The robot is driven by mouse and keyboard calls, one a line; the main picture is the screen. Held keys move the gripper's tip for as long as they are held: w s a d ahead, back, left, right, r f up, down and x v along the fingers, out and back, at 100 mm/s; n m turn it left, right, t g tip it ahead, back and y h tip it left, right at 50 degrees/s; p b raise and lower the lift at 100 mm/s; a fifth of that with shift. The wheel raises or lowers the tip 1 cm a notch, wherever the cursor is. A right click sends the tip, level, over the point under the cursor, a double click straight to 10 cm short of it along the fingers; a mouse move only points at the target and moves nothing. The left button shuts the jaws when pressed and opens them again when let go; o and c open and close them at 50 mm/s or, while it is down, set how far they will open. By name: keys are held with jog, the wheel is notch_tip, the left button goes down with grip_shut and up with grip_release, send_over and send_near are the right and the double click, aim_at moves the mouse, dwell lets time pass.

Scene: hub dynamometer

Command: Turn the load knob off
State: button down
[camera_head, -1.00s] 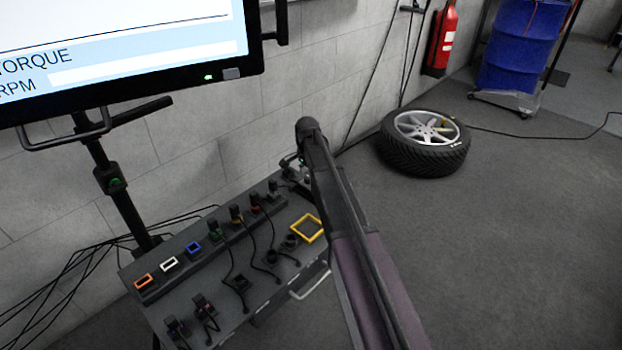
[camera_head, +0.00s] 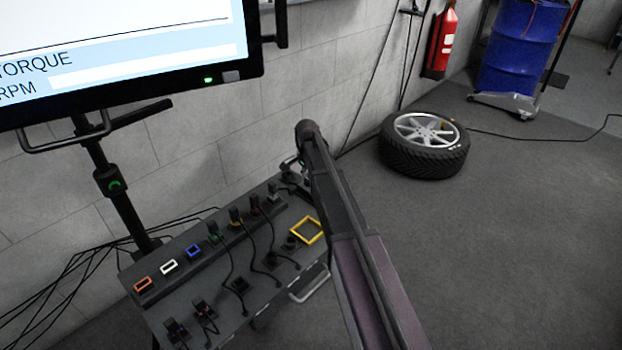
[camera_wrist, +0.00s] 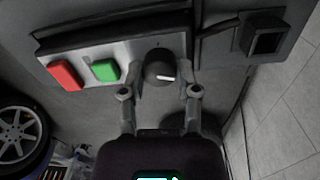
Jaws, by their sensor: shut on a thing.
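The load knob (camera_wrist: 158,68) is a round black knob with a white pointer mark, in the wrist view on a light panel. The white mark lies nearly level, pointing to the right. My gripper (camera_wrist: 160,82) has its two fingers on either side of the knob and is shut on it. In the head view my arm covers the far end of the console, so the knob cannot be made out there.
A red button (camera_wrist: 65,75) and a green button (camera_wrist: 105,70) sit left of the knob. The console (camera_head: 205,295) carries several plugs, cables and coloured frames. A monitor (camera_head: 130,60) stands at left. A tire (camera_head: 424,145) lies on the floor.

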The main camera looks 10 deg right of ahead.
jog(key=n, duration=0.8)
jog(key=shift+s, duration=0.1)
jog(key=n, duration=0.9)
jog(key=shift+n, duration=0.3)
dwell(0.3)
jog(key=shift+c, duration=1.7)
grip_release()
